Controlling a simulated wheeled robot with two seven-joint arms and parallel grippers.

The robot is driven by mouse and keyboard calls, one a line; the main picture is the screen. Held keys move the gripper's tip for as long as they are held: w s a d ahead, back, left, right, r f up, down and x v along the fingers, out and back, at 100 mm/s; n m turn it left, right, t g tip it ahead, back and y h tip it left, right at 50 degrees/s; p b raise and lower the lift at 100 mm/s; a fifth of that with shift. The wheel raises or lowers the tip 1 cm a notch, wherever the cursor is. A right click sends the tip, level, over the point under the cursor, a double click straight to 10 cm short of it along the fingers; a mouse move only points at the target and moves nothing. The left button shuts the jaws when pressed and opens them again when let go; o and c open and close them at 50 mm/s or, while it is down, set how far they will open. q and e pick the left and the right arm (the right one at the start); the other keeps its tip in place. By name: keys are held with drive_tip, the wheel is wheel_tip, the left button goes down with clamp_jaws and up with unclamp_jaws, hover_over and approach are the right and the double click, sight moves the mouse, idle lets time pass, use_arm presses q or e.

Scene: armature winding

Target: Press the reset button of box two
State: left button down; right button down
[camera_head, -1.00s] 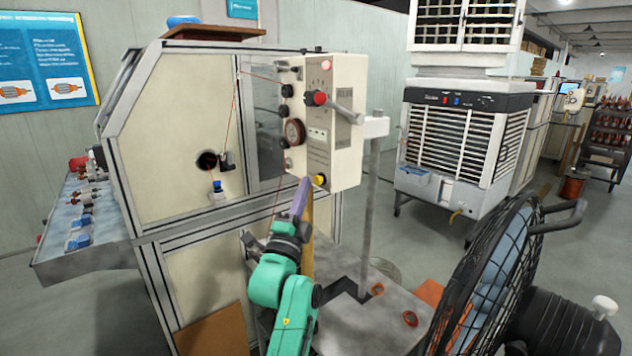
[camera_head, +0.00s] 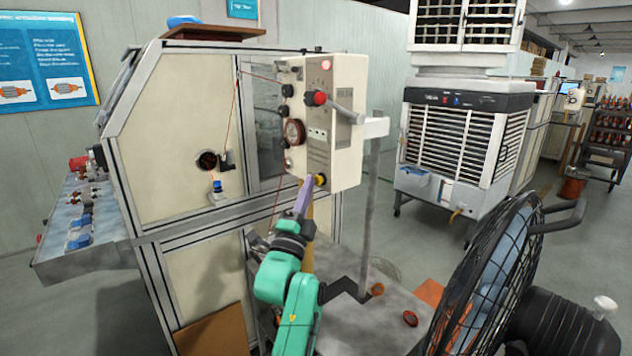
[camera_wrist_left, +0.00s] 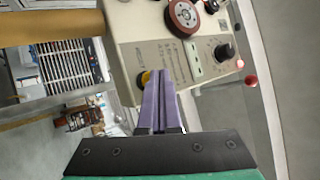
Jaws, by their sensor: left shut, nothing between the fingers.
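A cream control box (camera_head: 340,150) hangs on the front of the winding machine. A yellow button (camera_head: 320,180) sits low on its face, with a red knob (camera_head: 317,98) higher up. No readable label shows which is the reset button or whether this is box two. My left gripper (camera_head: 309,180) is shut and empty, its purple fingertips right at the yellow button; contact cannot be told. In the left wrist view the shut fingers (camera_wrist_left: 160,77) partly cover the yellow button (camera_wrist_left: 146,78). My right gripper is out of view.
A grey post with an arm (camera_head: 370,180) stands right of the box. A black fan (camera_head: 485,275) fills the lower right, and an air cooler (camera_head: 465,135) stands behind. Copper rings (camera_head: 410,318) lie on the grey platform (camera_head: 350,335). A thin red wire (camera_head: 236,110) runs down the machine's face.

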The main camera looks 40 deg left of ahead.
use_arm(q)
drive_tip(key=shift+w+d, duration=0.1)
drive_tip(key=shift+w, duration=0.2)
idle(0.4)
drive_tip(key=shift+s+a, duration=0.25)
drive_tip(key=shift+s, duration=0.55)
drive_tip(key=s, duration=0.2)
drive_tip(key=s+a, duration=0.1)
drive_tip(key=s, duration=0.1)
drive_tip(key=shift+s+a, duration=0.2)
drive_tip(key=shift+s, duration=0.2)
idle(0.5)
